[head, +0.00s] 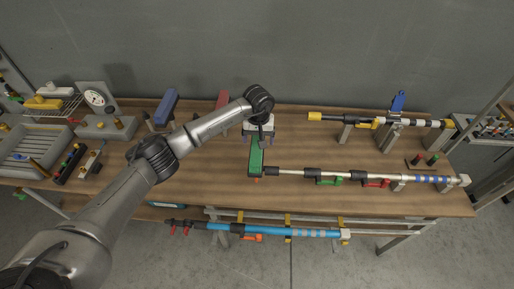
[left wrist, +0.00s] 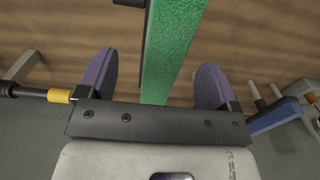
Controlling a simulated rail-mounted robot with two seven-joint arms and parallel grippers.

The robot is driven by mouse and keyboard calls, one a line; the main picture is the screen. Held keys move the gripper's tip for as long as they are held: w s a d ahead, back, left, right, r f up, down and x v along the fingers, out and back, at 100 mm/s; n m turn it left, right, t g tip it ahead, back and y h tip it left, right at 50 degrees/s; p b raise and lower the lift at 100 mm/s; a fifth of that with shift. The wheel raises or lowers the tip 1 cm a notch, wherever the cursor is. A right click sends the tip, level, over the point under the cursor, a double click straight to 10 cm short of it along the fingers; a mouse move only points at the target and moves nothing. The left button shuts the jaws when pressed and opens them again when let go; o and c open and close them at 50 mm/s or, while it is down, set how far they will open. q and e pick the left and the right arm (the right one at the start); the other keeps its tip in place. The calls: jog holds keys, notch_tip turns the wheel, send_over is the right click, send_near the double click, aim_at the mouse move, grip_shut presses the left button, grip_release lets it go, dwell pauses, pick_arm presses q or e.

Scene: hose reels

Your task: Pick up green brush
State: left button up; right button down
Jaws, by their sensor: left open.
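The green brush (head: 256,154) shows in the head view as a long green block over the middle of the wooden table, with my left gripper (head: 258,135) at its far end. In the left wrist view the green brush (left wrist: 168,48) runs up between the two purple fingers of my left gripper (left wrist: 155,78). The fingers are open, with a gap on each side of the brush. The gripper body hides its lower end. I cannot tell how deep it sits between the fingers. My right gripper is not in view.
Silver-and-black poles (head: 345,171) lie right of the brush. A yellow-tipped pole (head: 342,118) rests on blocks farther back. A blue block (head: 166,106) and a red block (head: 221,100) stand behind my arm. A grey tray (head: 36,143) is at the left. Bare wood shows left of the brush.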

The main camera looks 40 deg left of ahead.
aim_at(257, 145)
pick_arm(q)
jog(key=f, duration=0.2)
jog(key=f+p, duration=0.1)
jog(key=shift+s+a+f, duration=0.15)
jog(key=shift+a+f, duration=0.05)
jog(key=shift+f, duration=0.85)
jog(key=shift+f, duration=0.25)
jog(key=shift+c, duration=0.3)
jog(key=shift+c, duration=1.4)
jog(key=c, duration=0.8)
